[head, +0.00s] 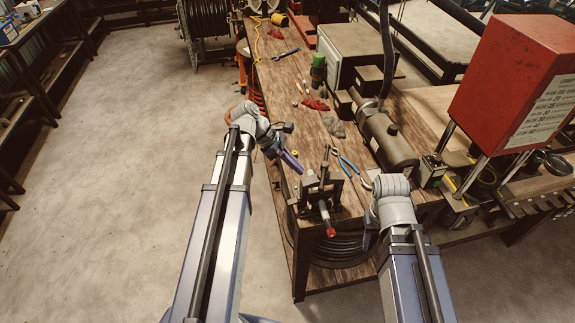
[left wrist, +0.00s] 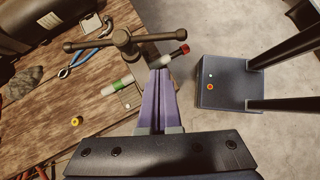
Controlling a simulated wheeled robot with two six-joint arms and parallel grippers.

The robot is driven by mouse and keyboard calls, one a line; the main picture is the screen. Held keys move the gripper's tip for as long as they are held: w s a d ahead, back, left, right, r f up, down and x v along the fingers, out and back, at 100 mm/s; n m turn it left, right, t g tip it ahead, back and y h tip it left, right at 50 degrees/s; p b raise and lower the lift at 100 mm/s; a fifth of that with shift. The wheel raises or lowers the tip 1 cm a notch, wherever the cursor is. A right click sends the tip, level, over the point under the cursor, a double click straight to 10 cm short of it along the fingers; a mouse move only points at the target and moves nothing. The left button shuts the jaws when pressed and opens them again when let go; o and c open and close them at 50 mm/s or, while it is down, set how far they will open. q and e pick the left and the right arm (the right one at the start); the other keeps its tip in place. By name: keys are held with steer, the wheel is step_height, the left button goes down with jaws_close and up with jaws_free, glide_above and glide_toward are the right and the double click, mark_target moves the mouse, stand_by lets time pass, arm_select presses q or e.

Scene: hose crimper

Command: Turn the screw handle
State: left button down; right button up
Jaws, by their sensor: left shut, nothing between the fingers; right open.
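The hose crimper (head: 317,190) is a dark frame at the near end of the wooden bench. Its screw handle (head: 325,160) stands up from it; in the left wrist view the handle (left wrist: 121,38) is a dark T-bar with knobbed ends. A hose piece with a red end (head: 331,232) sticks out of the crimper's near side. My left gripper (head: 298,167) has its purple fingers closed together, empty, just left of the handle; the fingertips (left wrist: 160,72) look close below the bar. My right gripper (head: 368,238) is right of the crimper, mostly hidden behind its wrist.
Blue-handled pliers (head: 345,162) lie on the bench (head: 290,80) behind the crimper. A dark cylinder machine (head: 388,142) and a red box on legs (head: 515,80) stand to the right. The floor (head: 120,170) on the left is clear.

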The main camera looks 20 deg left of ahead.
mark_target(324, 172)
arm_select(q)
steer(key=shift+w+d+f+b, duration=0.15)
steer(key=shift+d+f, duration=0.15)
steer(key=shift+d, duration=0.5)
steer(key=shift+w+d+f+b, duration=0.15)
steer(key=shift+d+f, duration=0.2)
steer(key=shift+d, duration=0.45)
steer(key=shift+w+d+f+b, duration=0.15)
steer(key=shift+d+f, duration=0.15)
steer(key=shift+d, duration=0.5)
arm_select(e)
steer(key=shift+f, duration=0.95)
